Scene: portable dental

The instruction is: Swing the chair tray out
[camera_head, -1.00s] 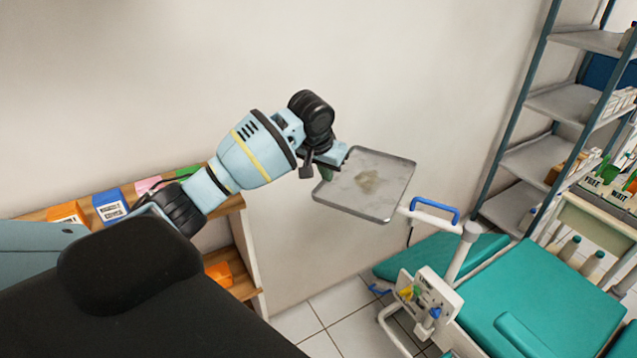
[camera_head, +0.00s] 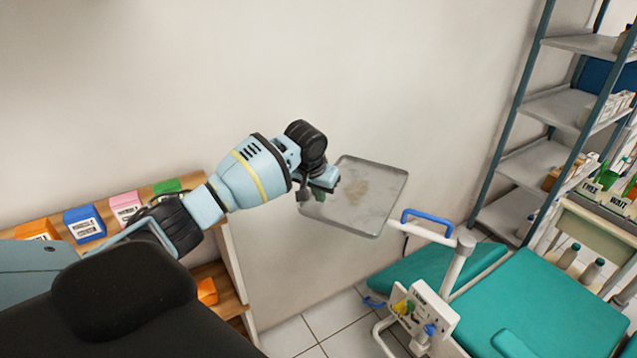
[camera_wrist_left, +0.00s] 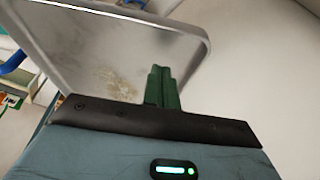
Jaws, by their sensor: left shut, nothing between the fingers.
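The chair tray (camera_head: 378,208) is a grey square plate with a raised rim and a brownish smudge. It sits on a white arm (camera_head: 420,232) from the dental chair's post, with a blue handle (camera_head: 428,225) beside it. My left gripper (camera_head: 326,182) is at the tray's left side, overlapping its rim in the head view. In the left wrist view, its green fingers (camera_wrist_left: 162,88) are shut together with nothing between them, and the tray (camera_wrist_left: 75,48) lies behind and to the left of them. I cannot tell whether they touch it. My right gripper is not in view.
The teal dental chair (camera_head: 545,300) stands at right, with an instrument panel (camera_head: 422,312) on its near side. A wooden shelf with coloured boxes (camera_head: 85,223) is at left. A metal rack (camera_head: 540,160) stands at back right. A plain wall is behind the tray.

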